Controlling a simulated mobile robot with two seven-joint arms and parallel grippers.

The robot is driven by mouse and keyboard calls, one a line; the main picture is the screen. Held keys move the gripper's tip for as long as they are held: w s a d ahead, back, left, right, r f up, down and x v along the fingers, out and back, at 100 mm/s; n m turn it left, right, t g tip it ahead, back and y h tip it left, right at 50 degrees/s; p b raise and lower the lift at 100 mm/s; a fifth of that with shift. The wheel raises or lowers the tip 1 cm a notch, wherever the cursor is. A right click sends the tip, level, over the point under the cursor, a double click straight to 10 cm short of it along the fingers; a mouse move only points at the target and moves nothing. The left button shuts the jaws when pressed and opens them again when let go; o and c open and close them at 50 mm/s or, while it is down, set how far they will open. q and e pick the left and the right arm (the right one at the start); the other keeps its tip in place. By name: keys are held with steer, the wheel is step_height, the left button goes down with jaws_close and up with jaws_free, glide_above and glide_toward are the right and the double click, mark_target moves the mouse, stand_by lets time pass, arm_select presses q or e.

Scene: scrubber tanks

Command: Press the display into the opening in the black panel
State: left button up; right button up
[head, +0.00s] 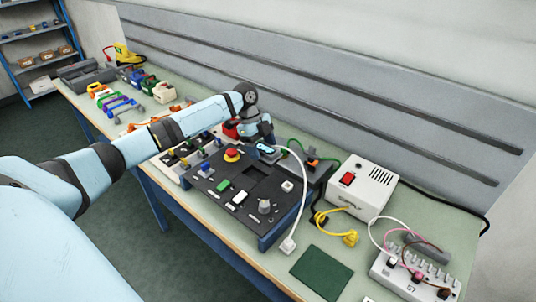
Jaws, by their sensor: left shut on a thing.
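The black panel (207,183) lies on a blue-sided box on the bench, with buttons, switches and a knob on its face. A dark rectangular opening (257,172) shows near its middle. My left gripper (264,144) reaches in over the panel's far edge and is shut on the display (268,148), a small dark piece with a light blue patch. The display is beyond the opening, apart from it in the picture; its height above the panel is hard to tell. The fingertips are small and partly hidden. My right gripper is not in view.
A red mushroom button (232,155) stands up from the panel's far left part. A white cable (303,190) arches along its right side. A white power box (361,187), yellow cable (347,237) and green mat (322,272) lie to the right. Tools crowd the bench's far left.

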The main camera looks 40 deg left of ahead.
arm_select(q)
steer(key=shift+w+a+b, duration=0.15)
steer(key=shift+w+a, duration=0.2)
steer(key=shift+a, duration=0.55)
steer(key=shift+w+a+b, duration=0.15)
steer(key=shift+w+a, duration=0.15)
steer(key=shift+a, duration=0.55)
steer(key=shift+w+a+b, duration=0.15)
steer(key=shift+w+a, duration=0.2)
steer(key=shift+a, duration=0.55)
step_height(320, 180, down, 3)
steer(key=shift+b, duration=0.35)
steer(key=shift+w+a, duration=0.35)
steer(key=shift+a, duration=0.55)
